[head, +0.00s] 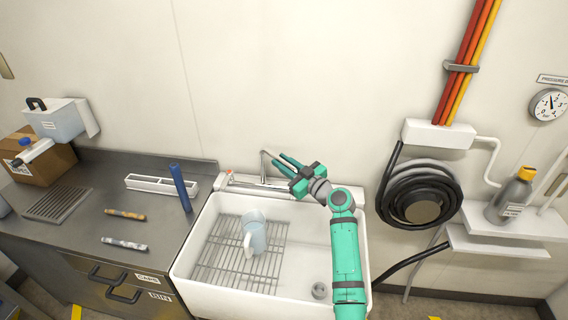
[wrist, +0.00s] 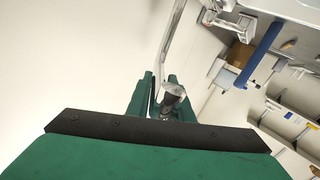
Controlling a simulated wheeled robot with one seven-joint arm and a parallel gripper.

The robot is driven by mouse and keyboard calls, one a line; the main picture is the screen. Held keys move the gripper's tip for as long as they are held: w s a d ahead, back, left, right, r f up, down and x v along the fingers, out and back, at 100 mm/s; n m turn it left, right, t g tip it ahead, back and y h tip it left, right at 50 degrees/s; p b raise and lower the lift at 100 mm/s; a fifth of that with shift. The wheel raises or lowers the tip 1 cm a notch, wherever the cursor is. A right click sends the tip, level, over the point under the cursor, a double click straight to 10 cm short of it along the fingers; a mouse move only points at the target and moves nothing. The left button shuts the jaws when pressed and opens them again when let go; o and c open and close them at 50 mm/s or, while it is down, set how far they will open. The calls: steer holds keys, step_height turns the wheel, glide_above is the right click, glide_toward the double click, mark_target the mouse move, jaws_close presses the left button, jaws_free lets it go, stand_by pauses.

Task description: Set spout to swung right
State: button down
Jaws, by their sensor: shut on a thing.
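The thin grey metal spout (head: 263,168) rises at the back rim of the white sink (head: 190,262) and bends over at the top. My gripper (head: 280,161) reaches in from the right at the height of the spout's upper part and is shut on it. In the wrist view the spout (wrist: 170,45) runs up from between the green fingers (wrist: 160,84). A rounded metal end shows by the right finger. The fingers hide part of the spout, so its exact swing angle is hard to tell.
A clear jug (head: 256,236) stands on the wire rack (head: 215,262) in the sink. A coiled black hose (head: 392,200) hangs on the wall at right. The sink's right side is mostly clear.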

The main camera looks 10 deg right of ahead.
steer(key=c, duration=1.6)
jaws_free()
steer(key=shift+w+d+f, duration=0.1)
steer(key=shift+d+f, duration=0.05)
steer(key=shift+d, duration=0.1)
steer(key=shift+c, duration=0.2)
steer(key=v, duration=1.1)
steer(key=shift+a, duration=0.1)
